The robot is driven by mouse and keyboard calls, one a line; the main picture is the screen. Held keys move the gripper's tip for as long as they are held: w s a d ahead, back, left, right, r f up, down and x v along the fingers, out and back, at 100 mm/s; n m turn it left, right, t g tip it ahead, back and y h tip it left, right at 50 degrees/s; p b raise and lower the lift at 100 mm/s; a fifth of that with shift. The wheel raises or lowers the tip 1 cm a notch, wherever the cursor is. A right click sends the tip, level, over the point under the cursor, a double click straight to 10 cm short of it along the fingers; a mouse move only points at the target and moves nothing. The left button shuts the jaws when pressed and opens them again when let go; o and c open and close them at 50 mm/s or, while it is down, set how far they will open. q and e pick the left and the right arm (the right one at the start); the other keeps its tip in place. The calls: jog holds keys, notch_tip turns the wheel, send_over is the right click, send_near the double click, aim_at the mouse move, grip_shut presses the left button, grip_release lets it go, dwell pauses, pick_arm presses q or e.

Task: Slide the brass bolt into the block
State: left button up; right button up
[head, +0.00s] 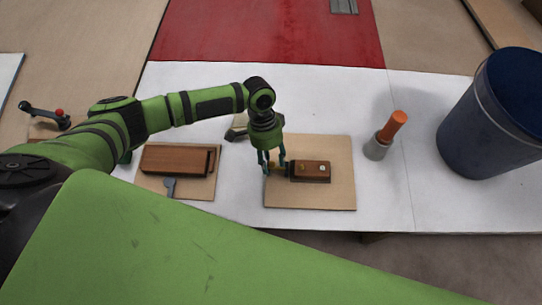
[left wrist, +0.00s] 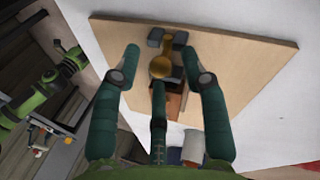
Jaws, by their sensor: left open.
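The brown block (head: 312,178) lies on a light wooden board (head: 335,200) on the white table. My left gripper (head: 272,165) is open, pointing down just left of the block over the board. In the left wrist view the brass bolt (left wrist: 160,67) shows its round knob between my spread fingertips (left wrist: 160,62), with clear gaps to the side fingers. Its brass shaft runs up between dark small blocks (left wrist: 155,38) on the board. A middle finger hides part of the brown block below the knob. My right gripper is not in view.
Left of the board, a second board (head: 205,189) carries a brown wooden piece (head: 173,160) with a handle. To the right stand an orange-handled object (head: 393,126) in a grey holder and a large blue bin (head: 500,110). White table between these is clear.

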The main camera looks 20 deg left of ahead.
aim_at(286, 170)
pick_arm(q)
jog(key=shift+c, duration=0.4)
grip_shut()
jog(key=shift+w+d, duration=0.25)
jog(key=shift+d, duration=0.6)
jog(key=shift+w+d, duration=0.2)
jog(key=shift+d, duration=0.65)
jog(key=shift+o, duration=0.4)
grip_release()
